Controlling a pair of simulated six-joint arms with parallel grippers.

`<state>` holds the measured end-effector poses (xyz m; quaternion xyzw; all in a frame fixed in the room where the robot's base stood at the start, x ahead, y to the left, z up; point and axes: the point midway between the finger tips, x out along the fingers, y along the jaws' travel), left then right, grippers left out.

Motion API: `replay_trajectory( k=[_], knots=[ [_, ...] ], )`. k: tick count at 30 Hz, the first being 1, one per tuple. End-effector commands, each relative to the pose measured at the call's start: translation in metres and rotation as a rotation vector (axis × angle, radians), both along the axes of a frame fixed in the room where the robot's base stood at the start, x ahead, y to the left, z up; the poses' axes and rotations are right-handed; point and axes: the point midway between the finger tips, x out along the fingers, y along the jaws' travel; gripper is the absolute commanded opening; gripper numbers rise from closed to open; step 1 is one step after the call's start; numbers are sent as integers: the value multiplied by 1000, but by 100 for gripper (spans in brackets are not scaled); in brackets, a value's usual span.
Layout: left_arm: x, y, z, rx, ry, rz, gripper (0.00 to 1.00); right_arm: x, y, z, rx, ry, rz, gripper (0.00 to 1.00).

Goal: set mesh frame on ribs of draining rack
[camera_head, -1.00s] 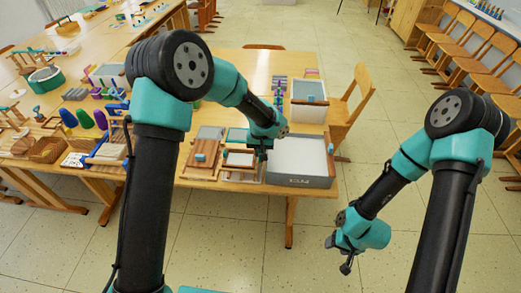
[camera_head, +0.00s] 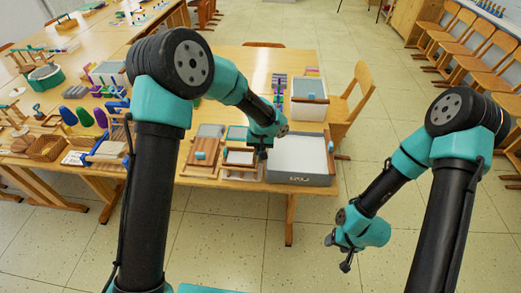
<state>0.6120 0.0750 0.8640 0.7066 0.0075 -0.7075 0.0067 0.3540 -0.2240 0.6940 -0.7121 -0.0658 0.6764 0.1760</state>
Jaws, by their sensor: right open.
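A small wooden-edged frame with a pale inside (camera_head: 240,158) lies on the near edge of the table, just left of my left gripper; it looks like the mesh frame. My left gripper (camera_head: 262,155) points down beside it, close to its right end. Its fingers are too small and dark to show whether they are open, or whether they touch the frame. I cannot clearly make out the ribs of a draining rack; pale slats show under and in front of the frame. My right gripper (camera_head: 345,263) is open and empty, over the floor right of the table.
A large grey tub (camera_head: 302,178) stands right of my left gripper, at the table's corner. A wooden board with a blue part (camera_head: 201,155) lies to the left. A white box (camera_head: 309,112) stands farther back. A wooden chair (camera_head: 352,105) is at the table's right side.

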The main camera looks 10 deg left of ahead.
Motion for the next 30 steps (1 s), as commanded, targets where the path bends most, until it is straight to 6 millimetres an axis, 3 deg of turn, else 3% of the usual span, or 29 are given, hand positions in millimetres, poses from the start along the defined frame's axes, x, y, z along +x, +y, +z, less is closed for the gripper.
replay_trajectory(
  k=[30],
  knots=[
    [0,0,-9,0,0,0,0,0,0,0,0,0,0,57]
  ],
)
